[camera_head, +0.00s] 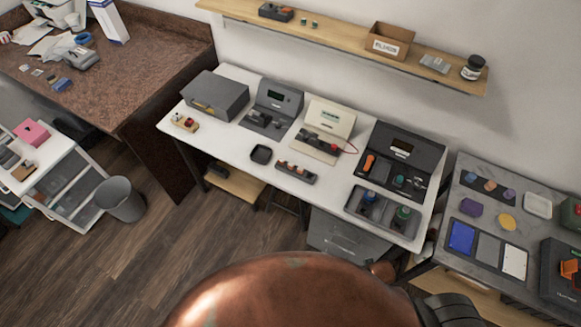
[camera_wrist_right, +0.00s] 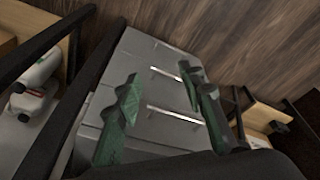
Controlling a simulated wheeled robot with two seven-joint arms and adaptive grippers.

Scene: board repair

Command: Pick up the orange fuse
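Small items lie too far off in the head view for me to be sure which is the orange fuse. An orange elongated piece (camera_head: 369,163) sits at the left of a black open device (camera_head: 398,158) on the white table (camera_head: 228,143). A grey rack (camera_head: 297,172) with several small reddish pieces lies near the table's front edge. My right gripper (camera_wrist_right: 158,78) is open and empty in the right wrist view, its green fingers apart above a grey drawer cabinet (camera_wrist_right: 150,120). My left gripper is in neither view.
The drawer cabinet also shows under the table in the head view (camera_head: 345,240). A two-compartment tray (camera_head: 383,226) holds a blue and a green piece at the table's front right. A grey side table (camera_head: 480,225) stands at right. A bin (camera_head: 120,200) stands on the floor.

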